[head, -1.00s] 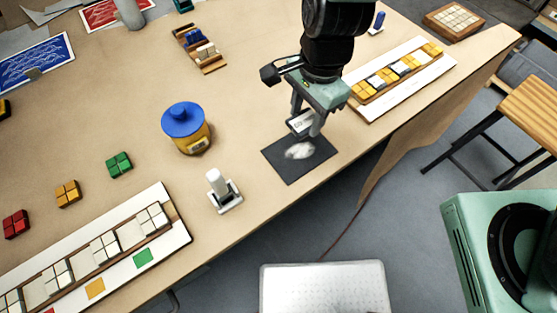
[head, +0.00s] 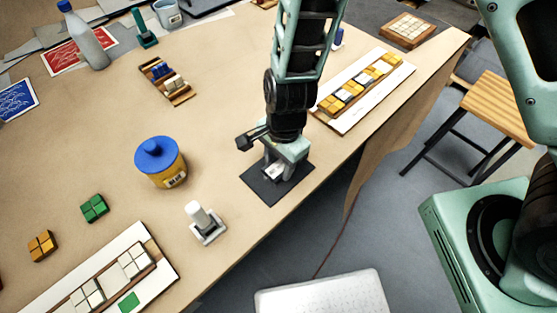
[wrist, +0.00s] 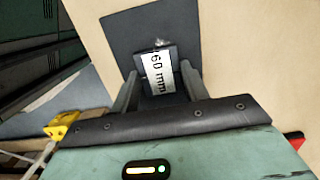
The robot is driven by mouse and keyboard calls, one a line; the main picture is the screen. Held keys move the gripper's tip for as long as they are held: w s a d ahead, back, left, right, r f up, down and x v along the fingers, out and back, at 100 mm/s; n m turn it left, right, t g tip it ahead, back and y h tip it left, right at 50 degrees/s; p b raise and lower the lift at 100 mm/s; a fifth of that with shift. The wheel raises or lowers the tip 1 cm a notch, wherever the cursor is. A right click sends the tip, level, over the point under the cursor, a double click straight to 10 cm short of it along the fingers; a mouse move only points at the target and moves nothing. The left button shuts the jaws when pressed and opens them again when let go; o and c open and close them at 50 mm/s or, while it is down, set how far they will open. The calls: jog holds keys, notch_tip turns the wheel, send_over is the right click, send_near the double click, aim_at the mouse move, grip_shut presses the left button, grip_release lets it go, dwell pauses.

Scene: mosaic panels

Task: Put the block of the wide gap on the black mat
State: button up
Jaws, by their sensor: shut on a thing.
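My gripper (head: 275,172) is shut on a dark block with a white "60 mm" label. The block (wrist: 153,83) sits between my two fingers in the wrist view, with its label facing the camera. The black mat (head: 296,187) lies near the table's front edge. The gripper and block are low over the mat, within its outline. I cannot tell whether the block touches it. The mat also shows behind the block in the wrist view (wrist: 122,35). A pale patch shows on the mat just beyond the block. In the head view my gripper hides much of the block.
A yellow jar with a blue lid (head: 160,163) and a white-topped grey stand (head: 205,222) are left of the mat. A tiled panel (head: 360,86) lies behind right, another (head: 100,278) at front left. Green (head: 94,208) and orange (head: 42,245) blocks lie left.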

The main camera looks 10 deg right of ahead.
jog(key=shift+f, duration=0.1)
jog(key=o, duration=0.6)
jog(key=shift+f, duration=0.1)
jog(key=o, duration=0.4)
jog(key=shift+o, duration=0.2)
notch_tip(320, 180, up, 12)
jog(key=d, duration=0.1)
jog(key=s+d+r+n, duration=0.7)
jog(key=s+r+n, duration=0.4)
jog(key=n, duration=0.8)
jog(key=shift+s+r+t+h, duration=0.15)
jog(key=shift+s+t+h, duration=0.15)
jog(key=shift+t, duration=0.1)
